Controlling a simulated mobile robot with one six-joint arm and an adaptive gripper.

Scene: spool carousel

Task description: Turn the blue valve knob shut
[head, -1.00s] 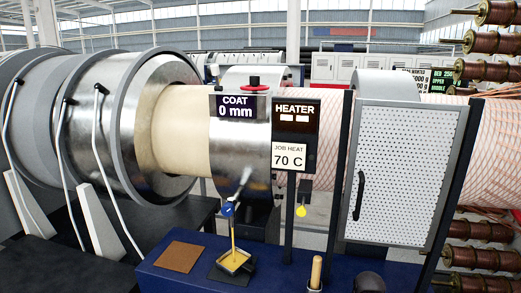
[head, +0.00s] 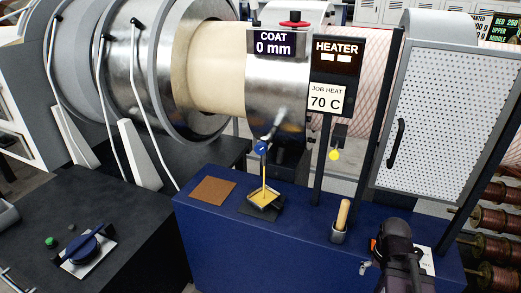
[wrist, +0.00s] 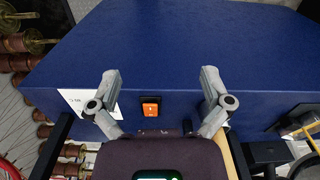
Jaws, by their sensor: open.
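The blue valve knob (head: 261,148) is a small round blue disc with a white mark. It sits at the lower end of a metal spout, below the shiny coating drum in the head view. An amber stream (head: 264,174) runs straight down from it into a small square tray (head: 264,200) on the blue cabinet. The wrist view does not show the knob. My gripper (wrist: 160,80) is open and empty, its two grey fingers spread above the blue cabinet. In the head view my arm is at the lower right, well apart from the knob.
An orange rocker switch (wrist: 150,107) and a white label are on the blue cabinet (head: 225,240). A wooden-handled tool in a holder (head: 341,217), a heater sign post (head: 322,150) and a brown pad (head: 212,190) stand nearby. A blue lever (head: 88,247) is on the black bench.

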